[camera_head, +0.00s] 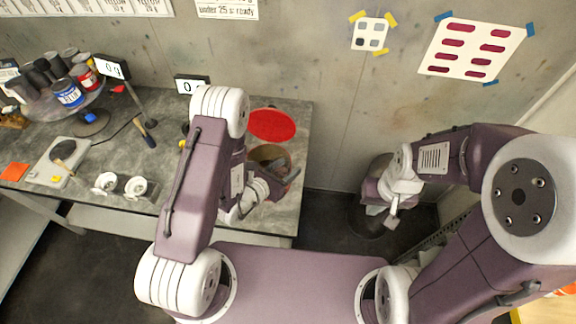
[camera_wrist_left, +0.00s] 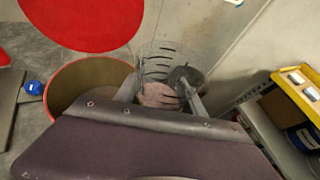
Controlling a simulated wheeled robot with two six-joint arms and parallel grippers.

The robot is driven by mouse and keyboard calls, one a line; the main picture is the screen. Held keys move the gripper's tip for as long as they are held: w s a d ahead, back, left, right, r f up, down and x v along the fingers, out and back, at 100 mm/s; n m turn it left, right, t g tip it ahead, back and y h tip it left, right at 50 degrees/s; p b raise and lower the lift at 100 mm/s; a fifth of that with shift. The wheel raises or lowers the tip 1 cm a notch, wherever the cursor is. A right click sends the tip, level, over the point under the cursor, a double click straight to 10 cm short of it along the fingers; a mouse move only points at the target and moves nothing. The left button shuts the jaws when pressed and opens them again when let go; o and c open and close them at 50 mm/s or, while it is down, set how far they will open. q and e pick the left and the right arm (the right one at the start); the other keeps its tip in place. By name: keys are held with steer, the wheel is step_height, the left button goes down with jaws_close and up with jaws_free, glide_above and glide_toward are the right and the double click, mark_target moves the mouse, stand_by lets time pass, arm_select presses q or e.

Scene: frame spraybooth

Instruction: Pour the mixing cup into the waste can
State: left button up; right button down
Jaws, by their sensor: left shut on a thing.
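The clear mixing cup (camera_wrist_left: 165,62) with dark graduation marks is between the two fingers of my left gripper (camera_wrist_left: 160,98) in the left wrist view. A pinkish patch shows low in it; I cannot tell if this is paint inside. The waste can (camera_wrist_left: 62,92) is open, with an olive inside, just left of the cup. In the head view the can (camera_head: 266,153) is partly hidden by my left gripper (camera_head: 280,182), which is over or beside it. The cup is hard to make out there. My right gripper (camera_head: 391,218) hangs low at right, its fingers unclear.
A red disc (camera_head: 272,124), perhaps the can's lid, is behind the can. A scale (camera_head: 62,160), two white cups (camera_head: 136,187) and a rack of paint tins (camera_head: 68,93) stand on the bench at left. A yellow-edged shelf (camera_wrist_left: 298,92) is at right.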

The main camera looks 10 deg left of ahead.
arm_select(q)
steer(key=shift+a+r+n, duration=0.15)
steer(key=shift+n, duration=0.15)
steer(key=shift+w+d+f+n+g+h+b, duration=0.15)
steer(key=shift+w+n+g+b, duration=0.15)
steer(key=shift+b, duration=0.25)
steer(key=shift+w+d+f+n+g+h+b, duration=0.1)
steer(key=shift+w+n+g+h+b, duration=0.1)
steer(key=shift+w+g+b, duration=0.25)
steer(key=shift+s+a+r+n+b, duration=0.2)
steer(key=shift+s+a+n+b, duration=0.1)
steer(key=shift+b, duration=0.35)
steer(key=shift+w+r+g+p, duration=0.1)
steer(key=shift+r+g+p, duration=0.2)
steer(key=shift+g, duration=0.15)
steer(key=shift+w+f+n+h+p, duration=0.15)
steer(key=shift+w+n+h+p, duration=0.05)
steer(key=shift+n+h+p, duration=0.2)
steer(key=shift+f, duration=0.15)
